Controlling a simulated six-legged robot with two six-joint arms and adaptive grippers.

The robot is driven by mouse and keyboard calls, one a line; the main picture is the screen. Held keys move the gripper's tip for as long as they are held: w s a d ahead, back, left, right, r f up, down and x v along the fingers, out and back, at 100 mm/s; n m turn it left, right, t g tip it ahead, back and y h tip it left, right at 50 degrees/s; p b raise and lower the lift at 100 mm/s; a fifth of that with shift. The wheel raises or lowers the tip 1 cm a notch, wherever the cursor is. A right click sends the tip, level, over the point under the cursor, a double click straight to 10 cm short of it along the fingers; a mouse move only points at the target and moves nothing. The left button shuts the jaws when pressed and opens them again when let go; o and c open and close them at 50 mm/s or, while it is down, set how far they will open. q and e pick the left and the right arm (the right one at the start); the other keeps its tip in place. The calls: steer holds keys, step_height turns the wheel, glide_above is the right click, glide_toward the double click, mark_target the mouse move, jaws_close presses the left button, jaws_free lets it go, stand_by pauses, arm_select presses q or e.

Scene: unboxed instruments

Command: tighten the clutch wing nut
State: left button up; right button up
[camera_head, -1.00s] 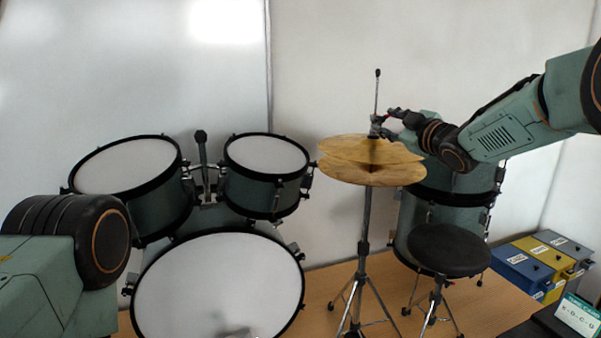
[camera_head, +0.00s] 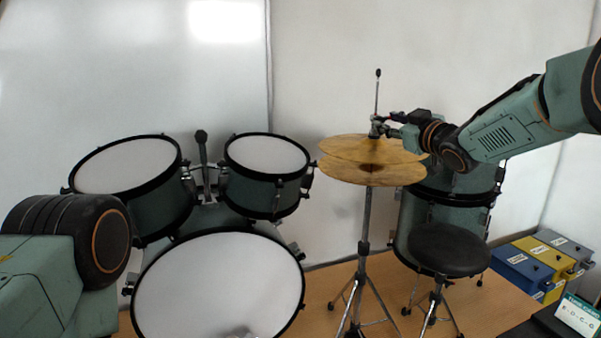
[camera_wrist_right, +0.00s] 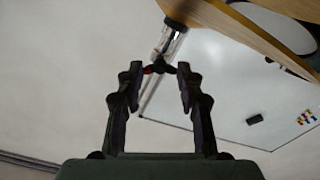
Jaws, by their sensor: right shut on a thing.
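The hi-hat stand holds two brass cymbals (camera_head: 345,150), with a thin rod (camera_head: 377,90) rising from the clutch above them. The clutch wing nut (camera_wrist_right: 160,67) sits on the clutch; it is dark with a red end and shows between the fingers in the right wrist view. My right gripper (camera_head: 384,124) comes in from the right, just above the top cymbal.
A drum kit with a white-headed bass drum (camera_head: 220,285) and two toms fills the left. A black stool (camera_head: 448,250) and a floor tom (camera_head: 455,205) stand right of the hi-hat. Blue, yellow and grey boxes (camera_head: 535,258) sit at the right.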

steer(key=shift+r, duration=0.2)
steer(key=m, duration=0.2)
steer(key=shift+m, duration=0.4)
steer(key=o, duration=0.6)
steer(key=shift+m, duration=0.3)
steer(key=o, duration=0.6)
steer(key=shift+w+a+f, duration=0.1)
steer(key=shift+f, duration=0.05)
steer(key=shift+c, duration=0.2)
